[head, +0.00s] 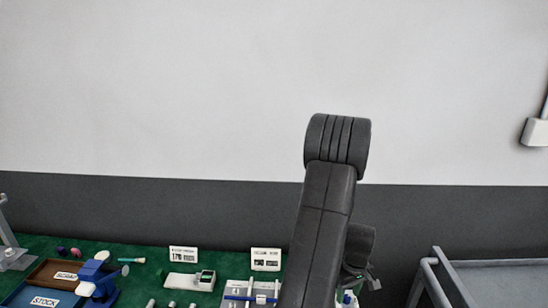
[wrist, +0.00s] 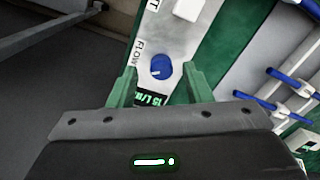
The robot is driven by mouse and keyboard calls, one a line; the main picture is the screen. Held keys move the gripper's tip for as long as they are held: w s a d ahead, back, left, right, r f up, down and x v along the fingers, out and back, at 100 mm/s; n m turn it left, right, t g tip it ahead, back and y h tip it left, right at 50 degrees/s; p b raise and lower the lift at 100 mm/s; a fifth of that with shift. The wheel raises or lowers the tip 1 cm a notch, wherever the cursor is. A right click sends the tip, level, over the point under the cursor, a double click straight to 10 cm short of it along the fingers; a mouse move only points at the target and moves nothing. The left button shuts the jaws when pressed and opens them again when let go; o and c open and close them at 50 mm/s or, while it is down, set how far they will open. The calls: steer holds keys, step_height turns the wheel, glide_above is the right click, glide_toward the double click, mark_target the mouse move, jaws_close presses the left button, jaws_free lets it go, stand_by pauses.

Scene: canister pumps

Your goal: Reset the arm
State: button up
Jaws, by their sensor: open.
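My arm (head: 325,225) rises dark in front of the bench in the head view, bent over at its top joint. My gripper (wrist: 160,72) shows in the wrist view with two green fingers spread apart and nothing held between them. A blue knob (wrist: 162,67) on a pale panel marked FLOW appears between the fingertips in the picture; I cannot tell how far beyond them it lies. A small display (wrist: 152,98) is partly hidden by the gripper body. In the head view the fingers are hidden or too small to make out.
The green bench top (head: 140,255) holds a blue STOCK tray (head: 25,297), a brown tray (head: 45,272), a grey device with a display (head: 190,281), and a fixture with blue rods (head: 240,293). Two sign cards (head: 183,254) stand behind. A grey cart (head: 500,280) is at right.

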steer(key=shift+r, duration=1.6)
